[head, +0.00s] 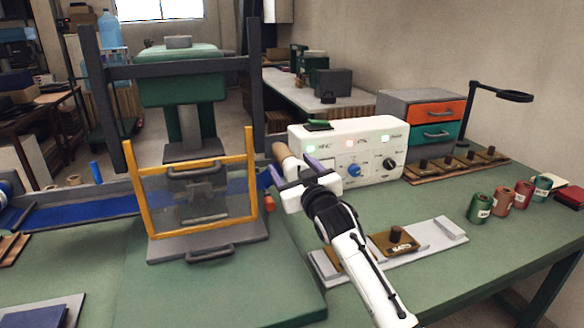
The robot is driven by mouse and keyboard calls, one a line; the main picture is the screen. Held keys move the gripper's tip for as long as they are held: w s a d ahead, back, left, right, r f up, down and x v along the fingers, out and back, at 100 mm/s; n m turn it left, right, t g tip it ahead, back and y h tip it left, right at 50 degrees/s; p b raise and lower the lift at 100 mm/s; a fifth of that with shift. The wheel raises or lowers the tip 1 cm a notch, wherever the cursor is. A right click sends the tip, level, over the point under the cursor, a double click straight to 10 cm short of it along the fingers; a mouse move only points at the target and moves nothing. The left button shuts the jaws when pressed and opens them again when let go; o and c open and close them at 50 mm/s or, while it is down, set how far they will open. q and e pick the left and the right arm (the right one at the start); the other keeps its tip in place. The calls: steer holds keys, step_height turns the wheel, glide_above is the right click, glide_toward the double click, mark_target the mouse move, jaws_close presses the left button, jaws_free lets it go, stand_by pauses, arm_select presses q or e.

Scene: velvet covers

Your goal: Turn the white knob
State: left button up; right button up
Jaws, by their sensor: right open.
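The white control box (306,137) stands on the green table, with several lit indicators along its front. Its front shows a blue knob (353,170) and a black knob (389,163). I cannot clearly make out a white knob; the lower left of the front is partly hidden by my right gripper. My right gripper (290,168) is open, with purple-tipped fingers, in front of the box's left end. A tan cylinder end shows just behind the fingers; I cannot tell whether they touch it. My left gripper is not in view.
A green press with a yellow-framed clear guard (150,205) stands close left of my right gripper. Several small cans (480,207) and a drawer unit (395,105) are to the right. The front right tabletop is clear.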

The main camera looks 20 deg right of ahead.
steer(key=c, duration=1)
steer(key=shift+c, duration=0.2)
steer(key=shift+n, duration=0.3)
steer(key=shift+n+p, duration=0.75)
steer(key=shift+n, duration=0.15)
steer(key=n+p, duration=0.1)
steer(key=n, duration=0.1)
steer(key=shift+n, duration=0.3)
steer(key=n+p, duration=0.1)
steer(key=n, duration=0.2)
steer(key=shift+n+p, duration=0.5)
steer(key=shift+n, duration=1.3)
steer(key=shift+d, duration=0.1)
